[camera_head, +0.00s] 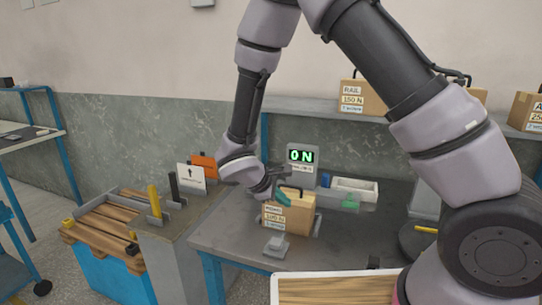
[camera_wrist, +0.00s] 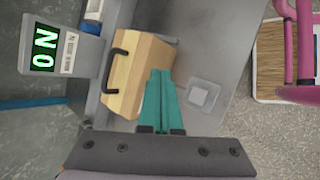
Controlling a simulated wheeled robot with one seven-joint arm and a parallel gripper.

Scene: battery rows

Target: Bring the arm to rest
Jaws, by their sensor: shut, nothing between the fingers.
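My gripper (camera_head: 284,202) is over the grey workbench (camera_head: 228,238), in front of a display that reads "ON" (camera_head: 301,156). In the wrist view its two teal fingers (camera_wrist: 160,98) are together with nothing between them. A tan box with a black handle (camera_head: 296,217) stands on the bench right by the fingers; it also shows in the wrist view (camera_wrist: 138,75). I cannot tell whether the fingers touch the box. My arm is raised and bent, and arches across the upper right of the head view.
A small pale block (camera_head: 275,246) sits on the bench before the box. A white bin (camera_head: 355,189) is behind. A shelf (camera_head: 315,106) holds labelled boxes, including a RAIL box (camera_head: 362,97). A wood-topped tray (camera_head: 335,277) is at the front.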

